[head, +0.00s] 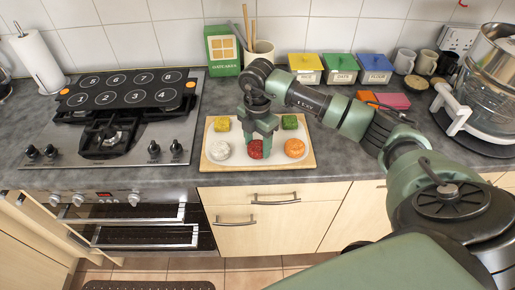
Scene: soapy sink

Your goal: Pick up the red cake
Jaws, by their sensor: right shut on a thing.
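The red cake (256,150) lies at the front middle of a white tray (276,159) on the counter. My right gripper (258,143) points down over it, its fingers at the cake and shut on it. The fingers hide the cake's upper part. I cannot tell whether the cake is lifted off the tray. My left gripper is not in view.
On the tray are a white cake (219,151), an orange cake (294,148), a yellow cake (221,124) and a green cake (290,122). A hob (125,130) is at left. Lidded boxes (341,70) and mugs (404,61) stand behind. An oven door (140,237) below hangs partly open.

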